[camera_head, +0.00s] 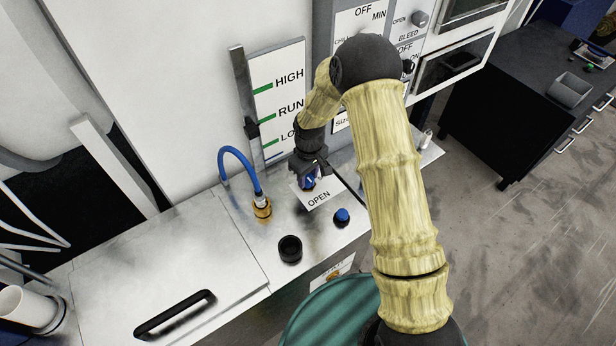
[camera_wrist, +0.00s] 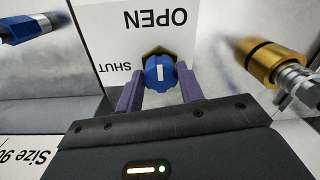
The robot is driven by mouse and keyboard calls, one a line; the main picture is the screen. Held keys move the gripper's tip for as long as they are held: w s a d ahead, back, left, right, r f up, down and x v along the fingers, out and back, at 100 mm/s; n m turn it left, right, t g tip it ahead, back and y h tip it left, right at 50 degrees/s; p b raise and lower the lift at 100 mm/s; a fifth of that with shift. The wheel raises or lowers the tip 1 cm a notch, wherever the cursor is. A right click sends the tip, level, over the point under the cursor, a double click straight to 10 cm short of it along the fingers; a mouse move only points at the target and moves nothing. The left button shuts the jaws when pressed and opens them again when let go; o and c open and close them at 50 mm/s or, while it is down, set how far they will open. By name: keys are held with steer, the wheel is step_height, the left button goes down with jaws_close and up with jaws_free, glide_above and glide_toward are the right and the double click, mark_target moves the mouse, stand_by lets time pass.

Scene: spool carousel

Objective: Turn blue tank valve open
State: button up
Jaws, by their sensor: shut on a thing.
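The blue valve knob (camera_wrist: 160,74) shows in the wrist view, with a white mark on its face and a brass-coloured base behind it. A white plate (camera_wrist: 145,25) behind it reads OPEN and SHUT, upside down in this view. My gripper (camera_wrist: 161,88) has its two purple fingers on either side of the knob, shut on it. In the head view my gripper (camera_head: 310,180) is over the metal counter by the OPEN plate (camera_head: 318,197); the knob is mostly hidden there.
A brass fitting (camera_head: 262,207) with a blue hose (camera_head: 228,155) stands left of my gripper. A black ring (camera_head: 290,248) and a small blue cap (camera_head: 342,215) are on the counter (camera_head: 240,260). A slider gauge panel (camera_head: 277,100) stands behind. A black handle (camera_head: 175,313) lies front left.

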mark_target(309, 177)
steer(key=shift+w+r, duration=0.1)
stand_by(0.4)
steer(key=o, duration=1)
step_height(309, 177, up, 17)
steer(key=b, duration=0.2)
steer(key=shift+w+d+r+b, duration=0.1)
steer(key=shift+d+r+b, duration=0.1)
steer(key=shift+b, duration=0.15)
